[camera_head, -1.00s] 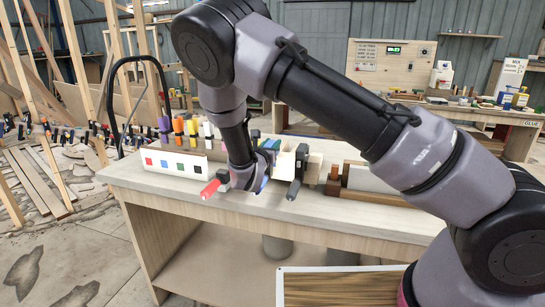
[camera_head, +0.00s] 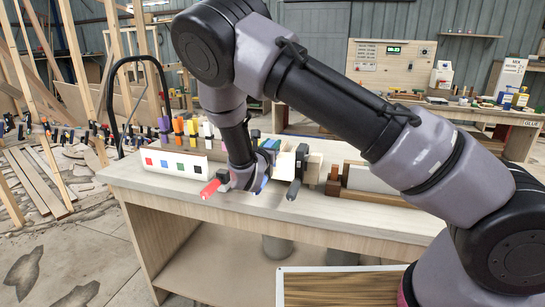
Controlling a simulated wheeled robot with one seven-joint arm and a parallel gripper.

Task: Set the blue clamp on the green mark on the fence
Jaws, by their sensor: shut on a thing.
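The blue clamp (camera_head: 263,184) is at the end of my arm, over the middle of the near workbench, with its blue handle pointing down toward the front. My gripper (camera_head: 258,172) is shut on it; the fingers are small and partly hidden by my wrist. A white board (camera_head: 158,169) with red, blue, green and dark square marks stands on the bench to the left. Its green mark (camera_head: 180,167) is uncovered. Whether this board is the fence I cannot tell. A red-handled clamp (camera_head: 211,188) is just left of my gripper, and a black clamp (camera_head: 296,174) is just right.
Several clamps with purple, yellow (camera_head: 178,125), orange and white handles stand behind the white board. Wooden blocks (camera_head: 334,180) and a pale piece stand to the right on the bench (camera_head: 170,198). A second bench is behind.

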